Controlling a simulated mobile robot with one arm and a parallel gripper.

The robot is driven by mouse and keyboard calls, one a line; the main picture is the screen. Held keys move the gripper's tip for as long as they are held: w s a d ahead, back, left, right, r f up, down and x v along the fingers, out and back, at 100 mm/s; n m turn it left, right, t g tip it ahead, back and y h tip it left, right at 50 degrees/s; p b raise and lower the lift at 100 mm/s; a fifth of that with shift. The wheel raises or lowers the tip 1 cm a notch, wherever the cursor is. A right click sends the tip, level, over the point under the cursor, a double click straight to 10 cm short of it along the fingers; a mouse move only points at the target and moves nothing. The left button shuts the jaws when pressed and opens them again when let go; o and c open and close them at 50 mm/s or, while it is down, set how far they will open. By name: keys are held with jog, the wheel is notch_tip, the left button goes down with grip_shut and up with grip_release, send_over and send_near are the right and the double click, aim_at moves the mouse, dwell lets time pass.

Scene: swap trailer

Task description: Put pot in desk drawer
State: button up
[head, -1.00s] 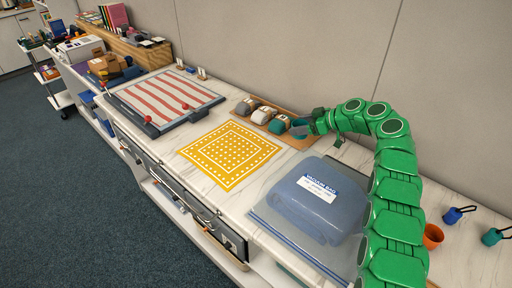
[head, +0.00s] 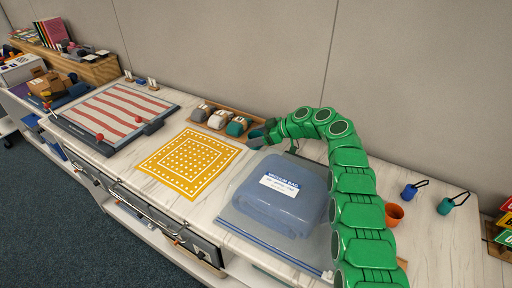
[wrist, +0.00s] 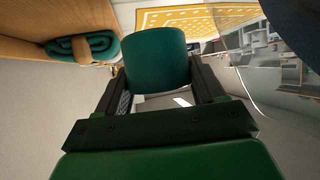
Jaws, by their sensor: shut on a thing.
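My gripper (head: 262,137) is at the right end of the wooden tray, beyond the blue vacuum bag. In the wrist view my gripper (wrist: 165,92) is shut on a smooth teal, tapered thing that looks like a pot (wrist: 156,60). In the head view it shows only as a small teal patch (head: 256,143) at the fingertips. The desk's grey drawer fronts (head: 197,246) with bar handles run along its near side. They look shut, and any drawer interior is hidden. A separate orange pot-like cup (head: 394,215) stands right of my arm.
The wooden tray (head: 222,130) holds several rolled cloths. A yellow mat (head: 188,162), a striped board (head: 112,112) and the blue vacuum bag (head: 282,198) cover much of the desktop. Blue (head: 410,191) and teal (head: 446,206) looped items stand at right. The floor at lower left is clear.

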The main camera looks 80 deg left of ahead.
jog(key=shift+f, duration=2.55)
jog(key=o, duration=1)
jog(key=shift+f, duration=0.1)
jog(key=shift+v, duration=6.05)
